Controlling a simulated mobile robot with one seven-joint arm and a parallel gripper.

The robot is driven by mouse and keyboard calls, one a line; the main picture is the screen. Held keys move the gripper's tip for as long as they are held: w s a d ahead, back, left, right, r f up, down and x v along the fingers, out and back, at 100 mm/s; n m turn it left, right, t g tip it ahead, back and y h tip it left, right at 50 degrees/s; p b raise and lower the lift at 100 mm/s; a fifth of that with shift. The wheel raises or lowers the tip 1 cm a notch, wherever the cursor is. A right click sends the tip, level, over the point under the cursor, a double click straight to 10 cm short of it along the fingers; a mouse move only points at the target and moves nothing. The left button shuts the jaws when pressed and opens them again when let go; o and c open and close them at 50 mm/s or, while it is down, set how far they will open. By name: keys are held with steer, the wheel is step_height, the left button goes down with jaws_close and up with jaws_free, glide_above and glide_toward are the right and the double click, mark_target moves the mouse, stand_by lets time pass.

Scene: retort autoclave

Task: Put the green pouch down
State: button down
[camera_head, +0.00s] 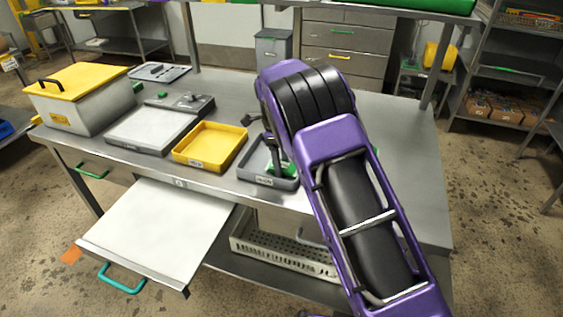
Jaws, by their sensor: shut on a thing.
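My gripper (276,160) points down over the small grey tray (252,172) near the table's front edge. It is shut on the green pouch (287,169), which shows as a small green patch at the fingertips, within the tray's outline. My purple arm hides part of the tray's right side and some of the pouch. I cannot tell whether the pouch touches the tray floor.
A yellow tray (211,146) stands just left of the grey tray. A scale-like device (155,128) and a yellow-lidded box (80,97) stand further left. An open drawer (158,229) juts out in front. A perforated basket (280,252) sits on the lower shelf.

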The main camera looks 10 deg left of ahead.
steer(key=shift+f, duration=0.15)
steer(key=shift+c, duration=0.7)
jaws_free()
step_height(320, 180, up, 12)
steer(key=a+p, duration=0.1)
steer(key=shift+a, duration=0.2)
steer(key=shift+w+r, duration=0.2)
